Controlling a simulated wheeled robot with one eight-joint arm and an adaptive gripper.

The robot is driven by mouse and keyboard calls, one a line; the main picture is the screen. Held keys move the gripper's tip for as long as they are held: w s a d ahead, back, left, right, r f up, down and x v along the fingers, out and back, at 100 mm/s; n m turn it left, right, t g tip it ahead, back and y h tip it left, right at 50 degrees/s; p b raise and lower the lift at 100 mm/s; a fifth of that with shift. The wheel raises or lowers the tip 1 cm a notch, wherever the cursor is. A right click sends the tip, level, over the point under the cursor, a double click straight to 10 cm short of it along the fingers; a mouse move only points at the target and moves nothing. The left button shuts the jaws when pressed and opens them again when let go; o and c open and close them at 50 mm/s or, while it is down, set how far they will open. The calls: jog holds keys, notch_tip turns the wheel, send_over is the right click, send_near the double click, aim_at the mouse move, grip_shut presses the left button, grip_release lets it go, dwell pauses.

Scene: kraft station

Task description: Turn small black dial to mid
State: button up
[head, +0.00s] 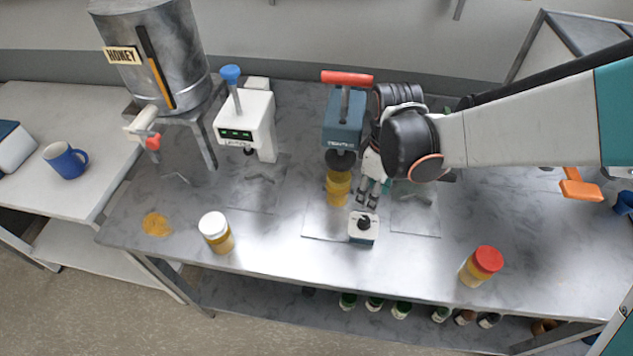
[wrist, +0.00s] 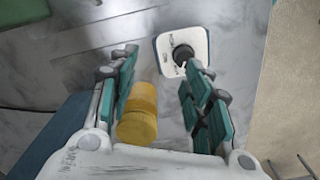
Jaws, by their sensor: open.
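The small black dial (head: 365,221) sits on top of a small white box (head: 361,237) with a dark blue base, near the front middle of the metal table. In the wrist view the dial (wrist: 183,54) shows on the white box (wrist: 194,62), beyond the tip of the right finger. My gripper (head: 368,200) is open, pointing down just behind the box and apart from the dial. In the wrist view my gripper (wrist: 160,75) has its fingers spread with nothing held. The dial's exact setting is too small to read.
A yellow jar (head: 338,188) stands under the blue press (head: 344,120), close to my gripper's left. A white-lidded jar (head: 217,235) and a red-lidded jar (head: 481,267) stand near the table's front. A honey tank (head: 150,55) is at the back left. The front middle is mostly clear.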

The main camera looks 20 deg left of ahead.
aim_at(365, 220)
jog(key=s+f, duration=0.1)
jog(key=s+f+b, duration=0.1)
jog(key=f, duration=0.1)
jog(key=s+f, duration=0.2)
jog(key=shift+a+f+b, duration=0.1)
jog(key=shift+a+b, duration=0.1)
jog(key=shift+b, duration=0.2)
jog(key=shift+w+f, duration=0.15)
jog(key=shift+w, duration=0.1)
jog(key=shift+d, duration=0.1)
grip_shut()
